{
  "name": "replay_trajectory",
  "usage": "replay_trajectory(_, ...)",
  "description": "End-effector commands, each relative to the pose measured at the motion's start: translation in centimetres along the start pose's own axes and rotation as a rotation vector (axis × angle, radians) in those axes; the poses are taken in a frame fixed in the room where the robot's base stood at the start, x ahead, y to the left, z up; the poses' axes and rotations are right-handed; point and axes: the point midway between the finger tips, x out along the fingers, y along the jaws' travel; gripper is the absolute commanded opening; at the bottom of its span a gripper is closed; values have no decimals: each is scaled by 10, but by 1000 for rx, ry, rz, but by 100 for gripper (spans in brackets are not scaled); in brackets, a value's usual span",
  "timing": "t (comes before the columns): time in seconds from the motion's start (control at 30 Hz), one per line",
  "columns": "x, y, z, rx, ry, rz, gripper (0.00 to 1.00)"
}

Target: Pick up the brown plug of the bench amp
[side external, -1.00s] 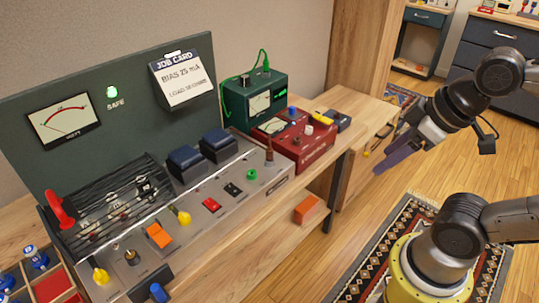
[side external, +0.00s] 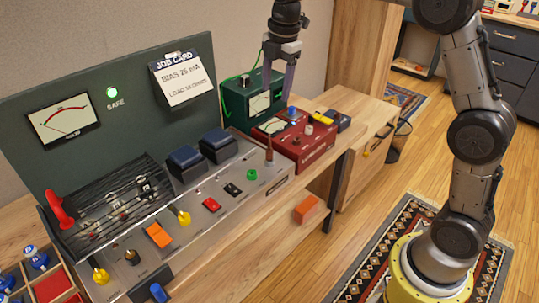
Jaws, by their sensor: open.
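The bench amp (side external: 225,187) is a long grey chassis on the wooden bench, with a dark green back panel. The brown plug (side external: 269,151) stands upright at the right end of its top, next to a green knob (side external: 251,174). My gripper (side external: 289,96) points down above the red box, up and to the right of the brown plug in the picture. It is open, seen nearly edge-on, with nothing visible between its purplish fingers. It is apart from the plug.
A green meter box (side external: 236,105) with a green cable stands behind my gripper. A red box (side external: 303,150) with small knobs sits right of the plug. Blue-black transformers (side external: 218,144) rise to the left. A job card (side external: 182,78) hangs on the back panel.

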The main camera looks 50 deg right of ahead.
Motion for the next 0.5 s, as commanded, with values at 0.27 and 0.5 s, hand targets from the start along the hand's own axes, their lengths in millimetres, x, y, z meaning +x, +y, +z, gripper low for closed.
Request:
replay_trajectory(0.27,82,18,11,20,11,-130,62)
replay_trajectory(0.5,114,12,12,25,13,-149,62)
